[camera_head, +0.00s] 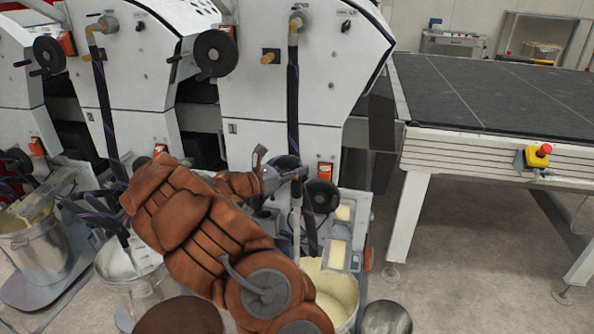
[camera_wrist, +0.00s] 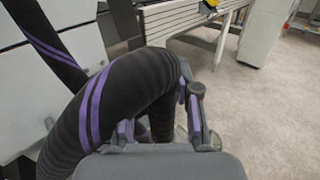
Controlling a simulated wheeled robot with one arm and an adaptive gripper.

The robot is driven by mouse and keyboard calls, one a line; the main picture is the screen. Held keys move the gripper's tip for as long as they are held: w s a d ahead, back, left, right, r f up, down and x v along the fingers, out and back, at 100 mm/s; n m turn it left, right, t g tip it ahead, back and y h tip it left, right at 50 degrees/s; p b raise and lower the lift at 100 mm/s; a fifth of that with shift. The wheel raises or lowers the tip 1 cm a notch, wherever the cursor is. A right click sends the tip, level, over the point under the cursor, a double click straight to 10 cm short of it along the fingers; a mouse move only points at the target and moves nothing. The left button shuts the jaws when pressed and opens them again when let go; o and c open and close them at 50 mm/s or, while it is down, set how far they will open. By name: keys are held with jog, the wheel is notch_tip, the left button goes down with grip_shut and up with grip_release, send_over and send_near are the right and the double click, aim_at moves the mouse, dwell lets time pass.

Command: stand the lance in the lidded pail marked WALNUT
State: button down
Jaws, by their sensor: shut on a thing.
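My gripper (camera_head: 288,178) is shut on the upper end of the lance, in front of the middle right machine. The lance (camera_head: 296,222) is a thin pale tube hanging roughly upright below the gripper, over the cream-filled pail (camera_head: 345,292). I cannot tell whether its tip is inside that pail. A black hose with purple stripes (camera_wrist: 105,95) arches across the wrist view and passes down between my gripper's fingers (camera_wrist: 160,125); the lance itself is hidden there. No WALNUT marking is readable. A grey rounded top (camera_head: 387,318), perhaps a lid, shows at the bottom edge.
More metal pails stand at left (camera_head: 32,250) and lower left (camera_head: 130,275), with hoses around them. White machine fronts (camera_head: 275,90) stand close behind the gripper. A dark-topped conveyor table (camera_head: 490,95) with a red emergency button (camera_head: 544,150) is at right. Floor (camera_head: 460,270) is clear there.

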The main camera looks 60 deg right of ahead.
jog(key=shift+r+p, duration=1.45)
jog(key=shift+r, duration=0.8)
jog(key=shift+w, duration=0.1)
